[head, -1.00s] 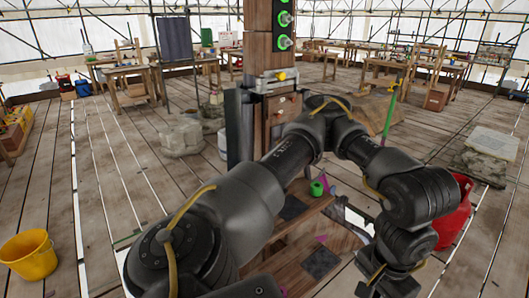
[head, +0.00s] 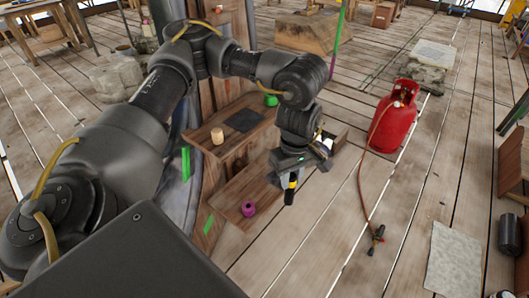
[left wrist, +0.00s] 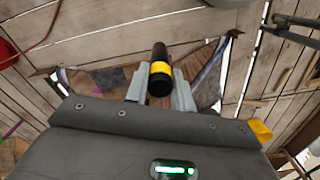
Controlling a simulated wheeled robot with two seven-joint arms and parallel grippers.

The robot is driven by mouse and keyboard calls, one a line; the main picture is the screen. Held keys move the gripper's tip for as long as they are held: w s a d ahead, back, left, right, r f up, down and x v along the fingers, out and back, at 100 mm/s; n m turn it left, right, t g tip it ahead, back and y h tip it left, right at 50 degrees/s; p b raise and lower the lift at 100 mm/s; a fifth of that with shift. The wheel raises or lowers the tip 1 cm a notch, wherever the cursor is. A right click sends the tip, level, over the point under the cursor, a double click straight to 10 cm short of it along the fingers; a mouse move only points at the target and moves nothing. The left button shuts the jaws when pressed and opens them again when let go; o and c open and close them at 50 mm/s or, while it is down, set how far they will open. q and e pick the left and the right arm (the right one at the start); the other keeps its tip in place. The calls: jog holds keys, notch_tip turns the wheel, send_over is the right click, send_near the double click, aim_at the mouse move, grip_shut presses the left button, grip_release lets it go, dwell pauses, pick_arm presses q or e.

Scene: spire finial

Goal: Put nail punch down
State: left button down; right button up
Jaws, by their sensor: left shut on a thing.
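My left gripper (head: 291,176) points down over the right side of the wooden bench unit. It is shut on the nail punch (head: 289,195), a short black tool with a yellow band. The punch hangs upright below the fingers. In the left wrist view the punch (left wrist: 160,58) stands out between the two grey fingers of the gripper (left wrist: 159,92). The bench unit has an upper wooden shelf (head: 228,150) and a lower wooden shelf (head: 228,198). I cannot tell whether the punch touches the lower shelf. My right gripper is not in view.
A purple roll (head: 248,208) lies on the lower shelf. A tan cup (head: 217,136), a dark square (head: 243,120) and a green item (head: 271,100) are on the upper shelf. A red gas cylinder (head: 393,122) with a hose and torch (head: 377,236) stands on the floor at right.

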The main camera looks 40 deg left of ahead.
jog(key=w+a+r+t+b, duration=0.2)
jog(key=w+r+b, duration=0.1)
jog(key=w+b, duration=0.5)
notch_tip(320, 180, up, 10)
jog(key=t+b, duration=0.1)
jog(key=b, duration=0.9)
pick_arm(q)
jog(key=w+a+f+n+b, duration=0.1)
jog(key=w+a+f+n, duration=0.4)
jog(key=f, duration=0.6)
jog(key=w+a+f+n+b, duration=0.2)
jog(key=w+a+f+n, duration=0.3)
jog(key=a+f+n, duration=0.4)
jog(key=w+a+f+n+b, duration=0.1)
jog(key=w+a+f+n, duration=0.4)
jog(key=f, duration=0.9)
jog(key=a+n, duration=0.2)
jog(key=n, duration=0.1)
jog(key=shift+f+n, duration=0.15)
jog(key=shift+n, duration=0.25)
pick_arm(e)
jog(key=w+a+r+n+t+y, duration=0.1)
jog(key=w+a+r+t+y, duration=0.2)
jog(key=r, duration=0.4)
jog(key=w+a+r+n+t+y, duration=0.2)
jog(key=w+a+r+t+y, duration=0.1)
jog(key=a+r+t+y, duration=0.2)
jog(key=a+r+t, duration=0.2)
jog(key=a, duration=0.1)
